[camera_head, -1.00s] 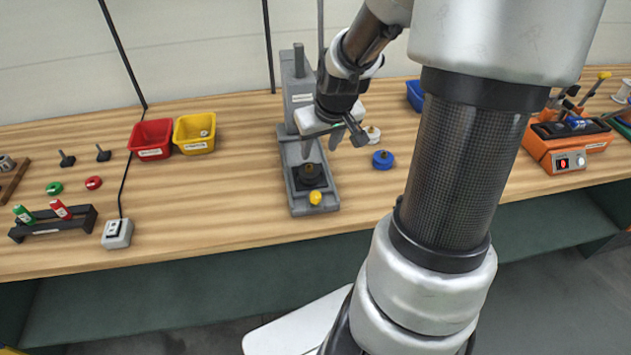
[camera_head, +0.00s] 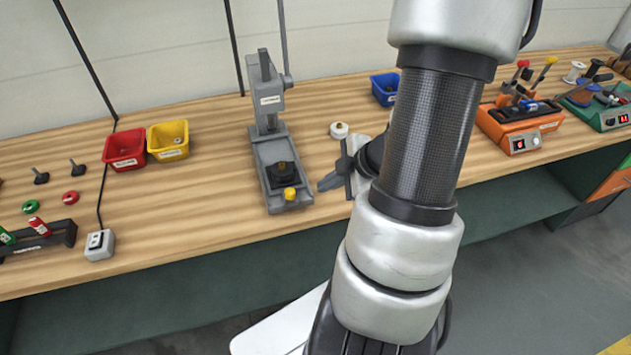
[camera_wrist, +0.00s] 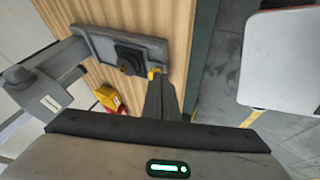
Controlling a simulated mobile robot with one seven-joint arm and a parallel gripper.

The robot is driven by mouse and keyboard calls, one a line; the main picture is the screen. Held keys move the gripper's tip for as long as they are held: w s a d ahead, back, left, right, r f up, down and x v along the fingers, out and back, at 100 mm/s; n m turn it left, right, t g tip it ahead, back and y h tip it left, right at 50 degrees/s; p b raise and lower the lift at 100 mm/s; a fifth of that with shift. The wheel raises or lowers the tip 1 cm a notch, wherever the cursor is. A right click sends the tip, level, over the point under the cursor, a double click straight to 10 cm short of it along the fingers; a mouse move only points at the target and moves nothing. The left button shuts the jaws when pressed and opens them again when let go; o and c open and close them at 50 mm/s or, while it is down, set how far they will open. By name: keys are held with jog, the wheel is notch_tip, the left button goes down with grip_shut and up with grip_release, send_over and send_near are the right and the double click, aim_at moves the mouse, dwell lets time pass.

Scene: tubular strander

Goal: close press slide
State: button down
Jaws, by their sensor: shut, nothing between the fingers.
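The grey press (camera_head: 268,100) stands upright on the bench in the middle of the head view. Its slide, a dark block (camera_head: 282,174) with a yellow knob (camera_head: 290,193) on its front end, sits at the front of the press base (camera_head: 262,152). In the wrist view the dark block (camera_wrist: 130,56) and yellow knob (camera_wrist: 154,73) show on the base. My gripper (camera_head: 325,183) is low to the right of the knob. In the wrist view my shut fingers (camera_wrist: 157,84) appear close to the knob; I cannot tell whether they touch it. Nothing is held.
Red (camera_head: 125,150) and yellow (camera_head: 168,141) bins stand left of the press. A switch box (camera_head: 100,245) sits near the front edge. A white round part (camera_head: 339,130) and a blue bin (camera_head: 385,88) lie right. Bare bench lies left of the base.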

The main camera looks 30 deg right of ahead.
aim_at(296, 187)
jog(key=b+x, duration=0.3)
jog(key=x, duration=0.6)
jog(key=shift+s+f, duration=0.1)
jog(key=w, duration=0.1)
jog(key=w+d, duration=0.1)
jog(key=w, duration=0.1)
jog(key=shift+w, duration=0.15)
jog(key=shift+w+p, duration=0.3)
jog(key=shift+w, duration=0.15)
